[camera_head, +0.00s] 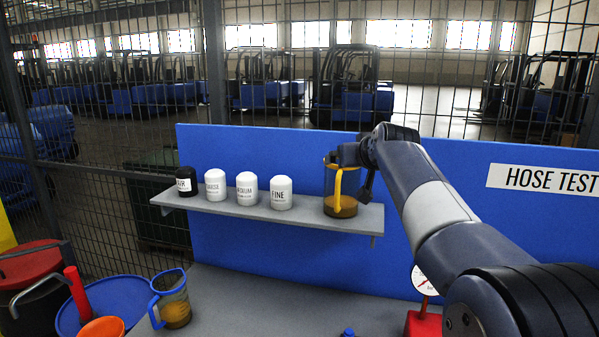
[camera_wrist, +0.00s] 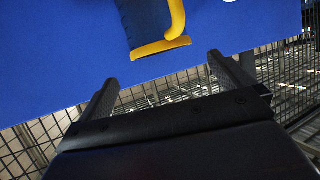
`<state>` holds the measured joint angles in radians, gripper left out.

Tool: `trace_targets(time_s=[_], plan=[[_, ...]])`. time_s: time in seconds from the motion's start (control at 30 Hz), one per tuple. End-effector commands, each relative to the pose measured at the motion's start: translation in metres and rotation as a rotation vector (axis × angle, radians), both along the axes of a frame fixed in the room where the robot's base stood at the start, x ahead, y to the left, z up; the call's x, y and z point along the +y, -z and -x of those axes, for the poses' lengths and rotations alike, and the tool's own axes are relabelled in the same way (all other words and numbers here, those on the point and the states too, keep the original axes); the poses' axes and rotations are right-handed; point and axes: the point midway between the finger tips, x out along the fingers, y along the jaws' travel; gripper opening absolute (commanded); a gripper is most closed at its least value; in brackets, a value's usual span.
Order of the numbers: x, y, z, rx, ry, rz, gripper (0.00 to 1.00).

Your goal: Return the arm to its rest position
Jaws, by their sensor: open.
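My arm reaches from the right toward the grey shelf (camera_head: 240,208), and my gripper (camera_head: 350,160) is beside the upper part of a clear jug (camera_head: 331,180) with a yellow handle and amber liquid at its bottom. The jug stands upright at the shelf's right end. In the wrist view my gripper (camera_wrist: 163,70) has its two dark fingers spread, with nothing between them. The jug (camera_wrist: 148,22) shows beyond the fingertips at the top, its yellow handle and rim visible. In the head view the fingers are mostly hidden, so contact with the jug cannot be told.
Several canisters, one black and the others white (camera_head: 281,193), stand left on the shelf. A blue panel (camera_head: 300,150) backs it. Below are a blue-handled jug (camera_head: 173,300), a round gauge (camera_head: 424,281) on a red base and a blue tray (camera_head: 130,293). The middle of the bench is clear.

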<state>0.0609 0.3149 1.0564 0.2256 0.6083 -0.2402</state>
Motion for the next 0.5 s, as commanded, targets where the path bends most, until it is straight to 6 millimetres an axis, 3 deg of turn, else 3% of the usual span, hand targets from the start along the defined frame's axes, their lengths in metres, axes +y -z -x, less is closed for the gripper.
trace_targets(time_s=[0.5], plan=[[0.006, 0.029, -0.075, 0.001, 0.000, 0.000, 1.00]])
